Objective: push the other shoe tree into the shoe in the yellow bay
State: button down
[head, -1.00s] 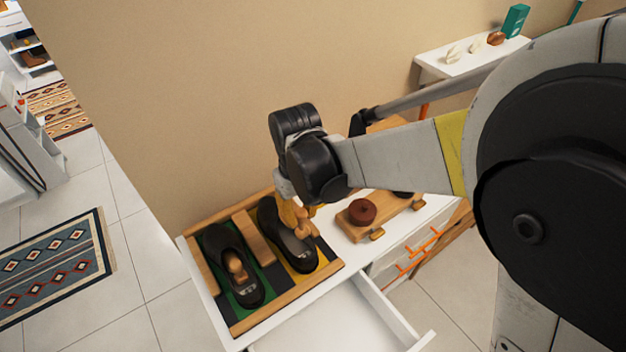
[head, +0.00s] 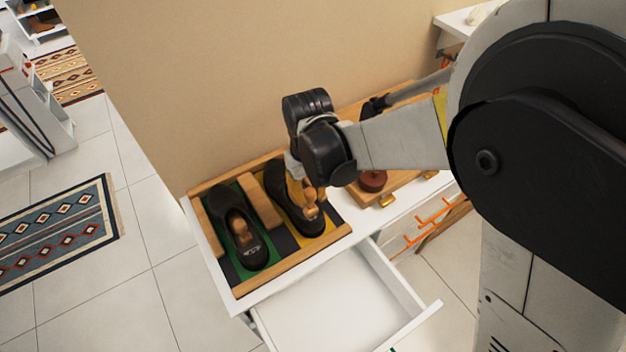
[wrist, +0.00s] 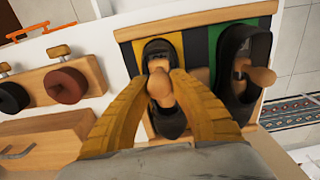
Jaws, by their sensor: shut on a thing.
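The dark shoe in the yellow bay (head: 275,181) also shows in the wrist view (wrist: 158,47). A wooden shoe tree (head: 311,207) is at this shoe's opening; how deep it sits is hard to tell. My gripper (wrist: 163,80) is shut on this shoe tree, with an orange finger on each side of its rounded wooden end (wrist: 160,90). In the head view my wrist hides part of the shoe and most of the fingers. The other dark shoe (head: 258,255) lies in the green bay with its own wooden shoe tree (head: 240,230) in its opening.
A wooden divider (head: 259,201) separates the bays of the wood-edged tray (head: 297,262). A wooden board with a reddish-brown round piece (head: 372,181) stands to the right. An open white drawer (head: 335,305) juts out in front. The wall (head: 200,100) rises behind.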

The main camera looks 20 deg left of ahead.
jog(key=shift+f+b, duration=1.25)
jog(key=shift+f, duration=0.85)
jog(key=shift+w+a+r, duration=0.15)
jog(key=shift+w+a, duration=0.1)
jog(key=shift+a, duration=0.05)
jog(key=shift+w+a, duration=1)
jog(key=shift+a, duration=0.25)
jog(key=c, duration=0.7)
grip_release()
jog(key=shift+r+p, duration=2.55)
jog(key=shift+r, duration=1.9)
